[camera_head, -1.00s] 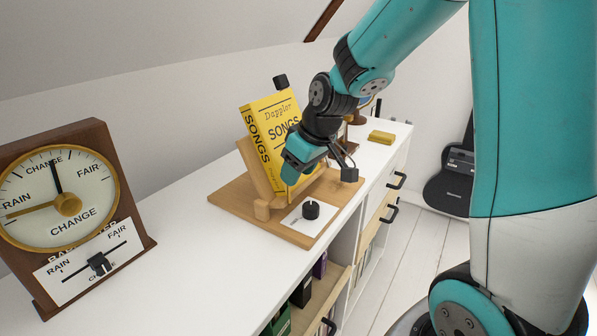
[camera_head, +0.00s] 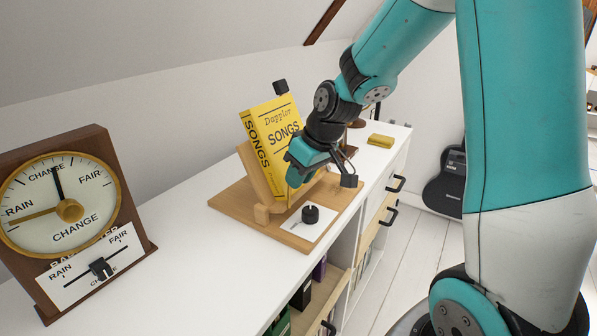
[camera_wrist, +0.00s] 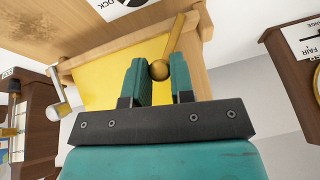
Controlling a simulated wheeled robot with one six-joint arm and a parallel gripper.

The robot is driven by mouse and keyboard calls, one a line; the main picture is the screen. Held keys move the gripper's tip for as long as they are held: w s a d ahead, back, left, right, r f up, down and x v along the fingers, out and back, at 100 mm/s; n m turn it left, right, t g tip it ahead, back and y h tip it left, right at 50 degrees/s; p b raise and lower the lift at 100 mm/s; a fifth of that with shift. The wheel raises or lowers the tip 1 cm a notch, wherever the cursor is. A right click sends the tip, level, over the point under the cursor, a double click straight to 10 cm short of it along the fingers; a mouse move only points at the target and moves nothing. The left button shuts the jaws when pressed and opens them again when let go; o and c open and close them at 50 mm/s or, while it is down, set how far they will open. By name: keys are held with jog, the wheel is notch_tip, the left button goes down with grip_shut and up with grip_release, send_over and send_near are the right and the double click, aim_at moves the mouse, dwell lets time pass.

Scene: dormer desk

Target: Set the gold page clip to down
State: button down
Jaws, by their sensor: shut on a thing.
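The gold page clip (camera_wrist: 174,40) shows in the wrist view as a brass-coloured arm with a round ball end (camera_wrist: 159,70). My gripper (camera_wrist: 160,76) is shut on the ball end, one finger on each side. The clip lies in front of a yellow songbook (camera_wrist: 104,80), which rests on a wooden book stand (camera_wrist: 100,50). In the head view the songbook (camera_head: 262,130) leans on the stand (camera_head: 236,213). My gripper (camera_head: 298,181) is at the book's lower right and hides the gold clip there.
A black knob (camera_head: 310,214) sits on a white plate at the stand's front. A silver lever (camera_wrist: 58,98) shows left in the wrist view. A wooden barometer (camera_head: 98,143) stands left on the white cabinet (camera_head: 190,257). A yellow block (camera_head: 380,140) lies behind.

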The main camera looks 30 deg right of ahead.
jog(key=d+m+y+p, duration=0.1)
jog(key=m+y+p, duration=0.1)
jog(key=shift+d+f+g+p, duration=0.3)
jog(key=shift+d+f+p, duration=0.05)
jog(key=shift+f, duration=0.05)
jog(key=shift+d+f+m+y+p, duration=0.35)
jog(key=shift+f+m+y+p, duration=0.05)
jog(key=shift+m+y+p, duration=0.3)
jog(key=shift+s+d+f+m+y+p, duration=0.15)
jog(key=shift+d+f+m+y+p, duration=0.2)
jog(key=shift+f+m+y+p, duration=0.4)
jog(key=shift+s+d+f+m+y+p, duration=0.15)
jog(key=shift+f+m+y+p, duration=0.2)
jog(key=shift+m+y, duration=0.25)
jog(key=shift+s+d+f+m+y+p, duration=0.1)
jog(key=shift+f+m+y+p, duration=0.1)
jog(key=shift+f+m+y, duration=0.25)
jog(key=c, duration=1)
grip_release()
